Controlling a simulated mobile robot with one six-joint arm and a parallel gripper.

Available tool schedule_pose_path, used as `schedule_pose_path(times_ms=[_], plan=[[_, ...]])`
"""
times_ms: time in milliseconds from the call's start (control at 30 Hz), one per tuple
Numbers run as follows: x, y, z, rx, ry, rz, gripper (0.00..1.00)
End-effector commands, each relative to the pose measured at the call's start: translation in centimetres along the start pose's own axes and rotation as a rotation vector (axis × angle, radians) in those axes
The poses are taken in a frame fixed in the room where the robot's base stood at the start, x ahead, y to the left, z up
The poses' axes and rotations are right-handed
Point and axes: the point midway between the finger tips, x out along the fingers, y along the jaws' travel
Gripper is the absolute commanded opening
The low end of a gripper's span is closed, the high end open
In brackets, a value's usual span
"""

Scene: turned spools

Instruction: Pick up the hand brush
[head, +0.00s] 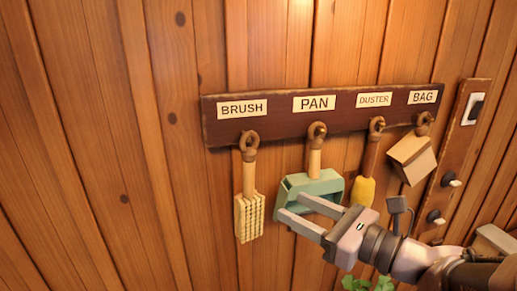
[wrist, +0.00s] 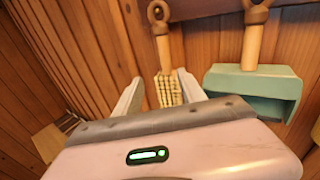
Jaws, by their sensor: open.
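The hand brush (head: 249,206) hangs by its ring from a peg under the BRUSH label, its wooden handle up and its pale bristle block down. In the wrist view the brush (wrist: 168,90) shows beyond my gripper, with its bristle block between the two fingers in the picture. My gripper (head: 291,215) is open and empty. In the head view its fingers point left toward the brush, to the right of the bristles and in front of the dustpan's lower part. In the wrist view the gripper (wrist: 157,92) shows no contact with the brush.
A dark rack board (head: 285,131) on the plank wall also holds a green dustpan (head: 327,185) right beside the brush, a yellow duster (head: 363,190) and a tan bag (head: 411,158). A switch panel (head: 465,135) is at right. The wall left of the brush is clear.

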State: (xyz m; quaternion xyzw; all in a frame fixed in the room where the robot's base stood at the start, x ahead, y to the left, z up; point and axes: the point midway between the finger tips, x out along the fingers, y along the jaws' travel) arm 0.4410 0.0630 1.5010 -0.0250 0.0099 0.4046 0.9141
Motion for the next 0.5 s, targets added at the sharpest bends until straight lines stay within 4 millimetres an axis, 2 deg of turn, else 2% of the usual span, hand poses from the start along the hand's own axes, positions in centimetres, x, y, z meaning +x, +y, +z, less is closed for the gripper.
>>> schedule_pose_path(times_ms=[33,133,300,400,500], plan=[[0.0,-1.1,0.9,0.032,-0.024,-0.027,0.48],[1.6,-1.6,1.0,0.050,-0.042,-0.038,0.48],[6.9,-1.6,1.0,0.046,-0.039,-0.033,0.48],[9.6,-1.7,1.1,0.046,-0.038,-0.035,0.48],[11.2,-1.8,1.1,0.045,-0.038,-0.037,0.48]])
